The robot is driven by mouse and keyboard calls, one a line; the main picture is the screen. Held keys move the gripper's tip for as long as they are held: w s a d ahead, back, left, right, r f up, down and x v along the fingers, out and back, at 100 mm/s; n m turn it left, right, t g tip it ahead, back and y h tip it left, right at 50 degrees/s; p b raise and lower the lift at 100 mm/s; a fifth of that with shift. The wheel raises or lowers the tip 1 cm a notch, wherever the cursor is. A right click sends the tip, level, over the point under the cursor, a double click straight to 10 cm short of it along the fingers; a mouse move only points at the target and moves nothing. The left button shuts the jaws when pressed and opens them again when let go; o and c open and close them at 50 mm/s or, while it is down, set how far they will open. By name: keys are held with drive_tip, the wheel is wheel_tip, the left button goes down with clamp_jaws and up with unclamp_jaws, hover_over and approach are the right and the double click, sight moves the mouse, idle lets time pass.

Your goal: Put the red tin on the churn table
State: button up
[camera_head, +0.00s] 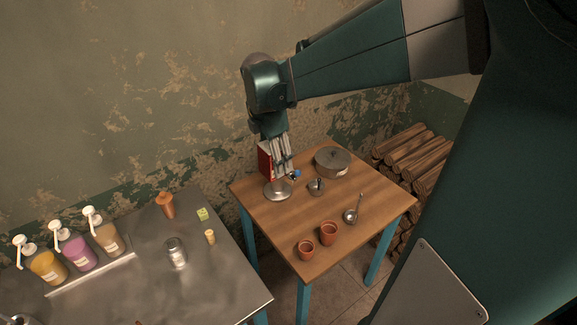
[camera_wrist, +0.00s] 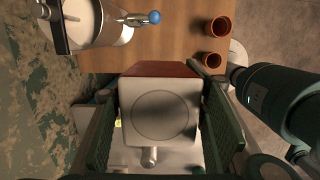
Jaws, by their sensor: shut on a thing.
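The red tin (camera_head: 265,160) is a boxy can with a red side, seen in the head view at the back left of the wooden table. My gripper (camera_head: 281,163) points down and is shut on it. In the wrist view the tin (camera_wrist: 160,112) shows a pale square end with a round lid outline, between the two green finger pads (camera_wrist: 159,128). The wooden table (camera_head: 365,203), which I take as the churn table, has blue legs. I cannot tell whether the tin touches its top.
A round metal base (camera_head: 277,190) and a blue knob (camera_head: 297,174) are close to the tin. A metal table (camera_head: 210,285) holds bottles.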

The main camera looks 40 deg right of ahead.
drive_tip(key=s+d+f, duration=0.1)
drive_tip(key=s+d, duration=0.3)
drive_tip(key=d, duration=1.5)
drive_tip(key=s+d, duration=0.3)
drive_tip(key=d, duration=1.6)
wheel_tip(320, 180, down, 16)
drive_tip(key=shift+a, duration=0.2)
drive_tip(key=shift+s, duration=0.1)
approach(361, 185)
drive_tip(key=shift+s+a+f+b, duration=0.15)
drive_tip(key=shift+s+a+f, duration=0.1)
drive_tip(key=shift+s+a, duration=0.55)
drive_tip(key=shift+s+a+f+b, duration=0.15)
drive_tip(key=shift+s+a+f, duration=0.1)
drive_tip(key=shift+s+a, duration=0.55)
drive_tip(key=shift+f, duration=1.9)
drive_tip(key=shift+f+b, duration=0.15)
drive_tip(key=shift+b, duration=0.25)
